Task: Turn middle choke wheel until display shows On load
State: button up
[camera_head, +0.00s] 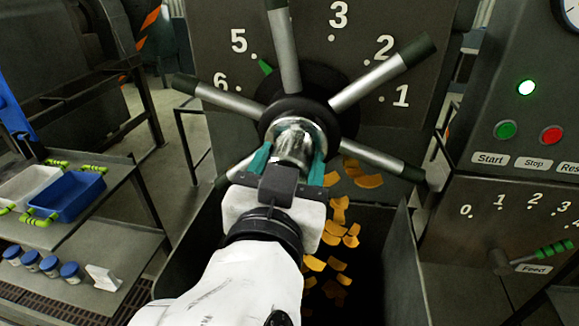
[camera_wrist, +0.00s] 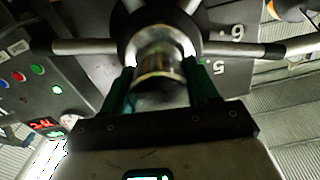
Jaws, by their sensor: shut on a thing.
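The choke wheel (camera_head: 384,79) is a dark round hub with several long metal spokes tipped in black. Its panel has a numbered scale, with 1, 2, 3, 5 and 6 visible. My gripper (camera_head: 290,157) is shut on the shiny metal hub end at the wheel's centre, one teal finger on each side. The wrist view also shows the wheel (camera_wrist: 85,47) and my gripper (camera_wrist: 160,78) around the hub end. No readable status display shows; a small red readout (camera_wrist: 43,124) is too small to read.
Spokes reach out around my gripper on several sides. Orange pieces (camera_head: 340,215) lie in the dark chute below the wheel. A control panel with a lit green lamp (camera_head: 526,87) and a Feed lever (camera_head: 540,252) is at right. A shelf with a blue tray (camera_head: 68,196) is at left.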

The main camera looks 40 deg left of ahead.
jog(key=m+b, duration=0.2)
jog(key=shift+f+m, duration=0.15)
jog(key=shift+m, duration=0.15)
jog(key=shift+m+b, duration=1.05)
jog(key=shift+m, duration=0.15)
jog(key=o, duration=1.5)
jog(key=b+v, duration=0.1)
jog(key=v, duration=0.9)
jog(key=shift+s+d, duration=0.2)
jog(key=shift+s, duration=0.15)
